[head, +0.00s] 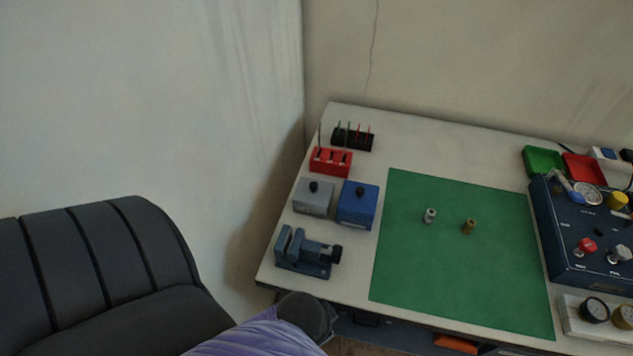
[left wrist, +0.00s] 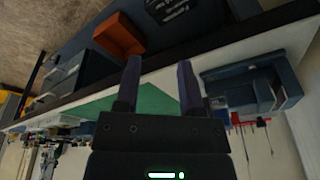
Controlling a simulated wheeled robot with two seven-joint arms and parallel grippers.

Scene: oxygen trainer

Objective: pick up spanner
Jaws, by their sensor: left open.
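I cannot make out a spanner for certain in either view. Thin upright tools stand in a red rack (head: 330,162) and a black rack (head: 352,138) at the table's back left, too small to identify. My left gripper (left wrist: 160,78) is open, its two fingers apart with nothing between them. In the left wrist view, which looks upside down, it is near the table's front edge, with the green mat (left wrist: 155,103) behind the fingers. My right gripper is in neither view.
A vise (head: 308,254) stands at the table's front left, below a grey box (head: 314,199) and a blue box (head: 357,205). Two small fittings (head: 429,215) (head: 468,226) stand on the mostly clear mat (head: 450,285). A blue gauge panel (head: 585,235) is right. A black chair (head: 95,260) is left.

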